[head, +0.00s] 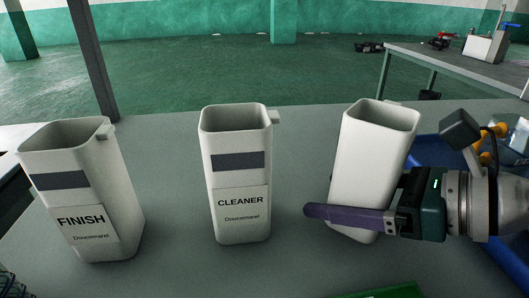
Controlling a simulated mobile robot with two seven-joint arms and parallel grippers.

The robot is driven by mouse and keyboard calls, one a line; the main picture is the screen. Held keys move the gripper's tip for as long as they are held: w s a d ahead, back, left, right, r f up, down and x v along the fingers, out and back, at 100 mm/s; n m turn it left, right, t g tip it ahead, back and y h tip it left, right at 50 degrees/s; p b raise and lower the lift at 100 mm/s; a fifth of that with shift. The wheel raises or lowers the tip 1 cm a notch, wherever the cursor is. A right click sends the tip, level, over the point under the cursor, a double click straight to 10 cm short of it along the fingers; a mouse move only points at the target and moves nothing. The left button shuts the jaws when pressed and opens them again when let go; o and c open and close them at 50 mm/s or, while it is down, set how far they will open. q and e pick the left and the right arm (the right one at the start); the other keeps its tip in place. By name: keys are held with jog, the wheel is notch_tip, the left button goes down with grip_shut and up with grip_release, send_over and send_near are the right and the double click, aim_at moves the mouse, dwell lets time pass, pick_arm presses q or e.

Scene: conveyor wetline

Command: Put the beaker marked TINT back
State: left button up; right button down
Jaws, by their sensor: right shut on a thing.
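A white, open-topped beaker (370,160) is at the right in the head view, leaning a little. No marking shows on the side facing me, so I cannot read TINT on it. My right gripper (318,211) comes in from the right and is shut on this beaker low on its body. One purple finger lies across its near face; the other finger is hidden. I cannot tell whether the beaker's base touches the table. My left gripper is not in view.
A beaker marked CLEANER (237,175) stands in the middle and one marked FINISH (85,190) at the left, both on the grey table (175,270). A blue container (428,150) is at the right behind my gripper. A green edge (395,291) shows at the bottom.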

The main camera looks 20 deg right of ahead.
jog(key=shift+f, duration=0.1)
grip_release()
jog(key=shift+s+r, duration=0.1)
jog(key=shift+r, duration=0.1)
jog(key=v, duration=1.2)
jog(key=shift+b, duration=0.3)
